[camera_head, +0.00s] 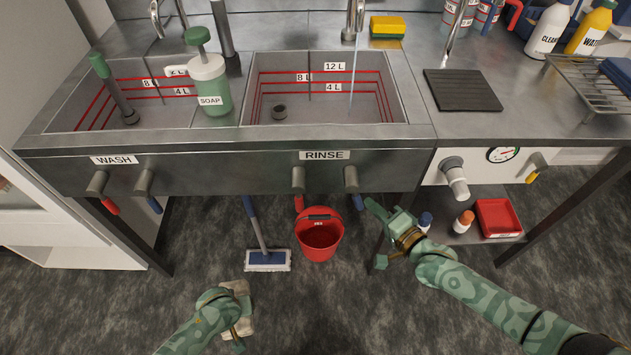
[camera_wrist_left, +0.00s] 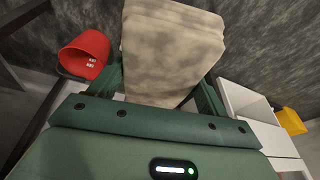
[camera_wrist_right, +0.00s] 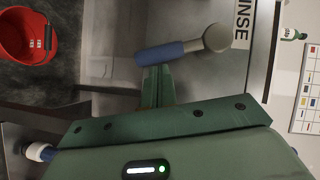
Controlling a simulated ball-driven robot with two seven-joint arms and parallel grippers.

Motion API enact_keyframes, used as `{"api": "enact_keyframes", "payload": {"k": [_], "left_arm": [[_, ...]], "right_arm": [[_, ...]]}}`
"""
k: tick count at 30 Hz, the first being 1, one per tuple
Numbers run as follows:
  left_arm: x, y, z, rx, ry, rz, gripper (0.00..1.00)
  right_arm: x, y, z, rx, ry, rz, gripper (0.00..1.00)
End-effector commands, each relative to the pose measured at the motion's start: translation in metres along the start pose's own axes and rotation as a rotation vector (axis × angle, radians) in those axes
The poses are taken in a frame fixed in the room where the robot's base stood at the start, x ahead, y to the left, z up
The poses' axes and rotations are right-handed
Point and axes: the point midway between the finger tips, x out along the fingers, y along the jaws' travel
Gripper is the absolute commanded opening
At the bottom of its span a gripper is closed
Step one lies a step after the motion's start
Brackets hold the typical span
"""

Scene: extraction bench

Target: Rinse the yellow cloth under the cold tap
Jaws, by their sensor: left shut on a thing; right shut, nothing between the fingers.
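A pale cream cloth with grey blotches (camera_head: 243,292) hangs in my left gripper (camera_head: 232,312), low over the floor in front of the sinks. It fills the middle of the left wrist view (camera_wrist_left: 172,48); no clearly yellow cloth shows. My right gripper (camera_head: 373,206) is shut and empty beside the blue-handled tap lever (camera_head: 357,202) under the RINSE basin (camera_head: 330,108). In the right wrist view its fingers (camera_wrist_right: 155,72) end at the blue handle (camera_wrist_right: 160,53); whether they touch is unclear. A thin pale stream falls from the rinse spout (camera_head: 353,22) into the basin.
A red-handled lever (camera_head: 299,203) hangs left of the blue one. A red bucket (camera_head: 320,236) and a mop (camera_head: 268,258) stand on the floor below. The WASH basin (camera_head: 60,116) is left, with a soap bottle (camera_head: 209,85) between basins. A yellow sponge (camera_head: 387,26) lies behind.

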Motion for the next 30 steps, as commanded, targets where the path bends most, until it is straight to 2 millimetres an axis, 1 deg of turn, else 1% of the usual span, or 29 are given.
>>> {"api": "enact_keyframes", "payload": {"k": [1,3,9,12,18,30], "left_arm": [[0.014,0.0,0.007,0.001,-0.011,-0.002,0.56],[0.024,-0.001,0.012,0.002,-0.018,-0.004,0.56],[0.043,-0.001,0.022,0.003,-0.034,-0.008,0.56],[0.049,-0.001,0.026,0.004,-0.039,-0.009,0.56],[0.056,-0.001,0.03,0.004,-0.045,-0.01,0.56],[0.057,-0.001,0.03,0.004,-0.046,-0.01,0.56]], "right_arm": [[0.003,0.009,0.005,0.031,-0.003,-0.017,0.0],[0.005,0.011,0.008,0.076,-0.003,-0.046,0.0],[0.01,0.011,0.015,0.174,-0.002,-0.115,0.0],[0.011,0.01,0.017,0.21,-0.002,-0.139,0.0],[0.013,0.008,0.02,0.25,-0.002,-0.168,0.0],[0.014,0.006,0.02,0.26,-0.001,-0.178,0.0]]}}
